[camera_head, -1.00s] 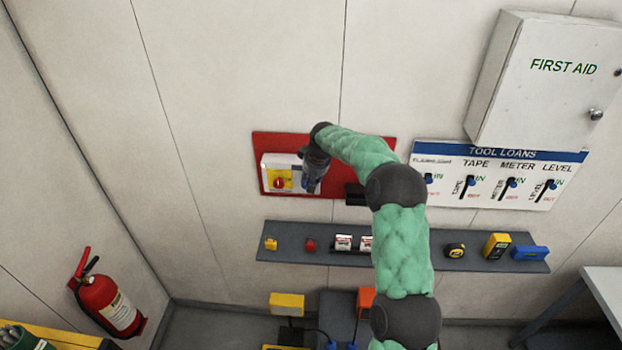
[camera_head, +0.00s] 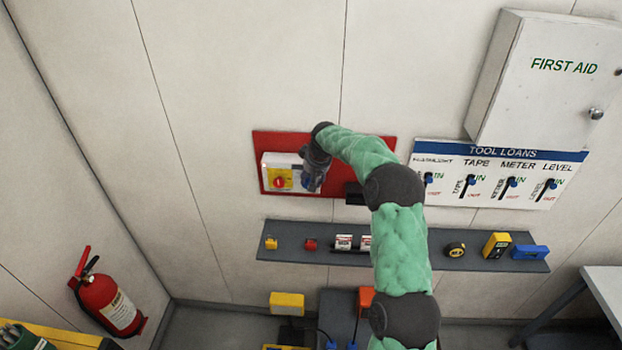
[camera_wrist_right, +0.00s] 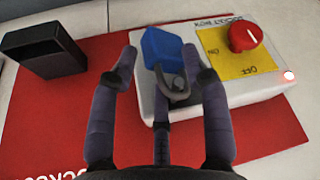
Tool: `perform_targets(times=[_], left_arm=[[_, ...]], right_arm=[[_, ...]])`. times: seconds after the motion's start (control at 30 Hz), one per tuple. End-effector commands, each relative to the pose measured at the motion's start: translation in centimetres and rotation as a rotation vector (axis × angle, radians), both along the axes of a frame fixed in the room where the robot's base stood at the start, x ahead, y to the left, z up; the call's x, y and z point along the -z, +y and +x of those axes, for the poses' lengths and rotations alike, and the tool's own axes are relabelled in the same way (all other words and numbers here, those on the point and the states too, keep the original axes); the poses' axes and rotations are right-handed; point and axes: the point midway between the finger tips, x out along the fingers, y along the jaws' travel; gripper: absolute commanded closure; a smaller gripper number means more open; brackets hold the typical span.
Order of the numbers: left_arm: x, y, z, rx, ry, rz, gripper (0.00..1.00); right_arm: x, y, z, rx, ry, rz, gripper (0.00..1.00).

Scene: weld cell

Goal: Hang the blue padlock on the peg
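The blue padlock (camera_wrist_right: 165,46) is in the right wrist view, in front of the edge of the white isolator box (camera_wrist_right: 205,95). Its grey shackle (camera_wrist_right: 178,92) points toward my right gripper (camera_wrist_right: 159,62). The gripper's fingers are spread around the padlock, with a clear gap to the left finger. The right and middle fingertips are close to the padlock; I cannot tell whether they touch it. No peg can be made out. In the head view my right gripper (camera_head: 313,180) is at the red board (camera_head: 325,144) and hides the padlock. My left gripper is not in view.
The isolator has a red knob (camera_wrist_right: 246,36) on a yellow plate. A black open holder (camera_wrist_right: 45,50) sits beside it on the board. Below, a grey shelf (camera_head: 400,256) carries a yellow padlock, a red padlock, tags and tools. A first aid cabinet (camera_head: 545,80) hangs at upper right.

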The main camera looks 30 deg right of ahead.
Motion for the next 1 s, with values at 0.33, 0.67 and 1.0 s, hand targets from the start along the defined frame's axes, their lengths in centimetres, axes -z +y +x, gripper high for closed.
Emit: perform_targets(times=[0.33, 0.67, 1.0], left_arm=[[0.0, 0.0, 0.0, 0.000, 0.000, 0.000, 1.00], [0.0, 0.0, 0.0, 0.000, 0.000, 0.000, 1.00], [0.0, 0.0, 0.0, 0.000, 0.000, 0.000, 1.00]], right_arm=[[0.1, 0.2, -0.1, -0.001, 0.005, 0.003, 0.43], [-2.9, 0.3, -1.1, -0.001, 0.001, 0.003, 0.43], [-8.8, 0.6, -3.5, -0.002, 0.003, 0.003, 0.43]])
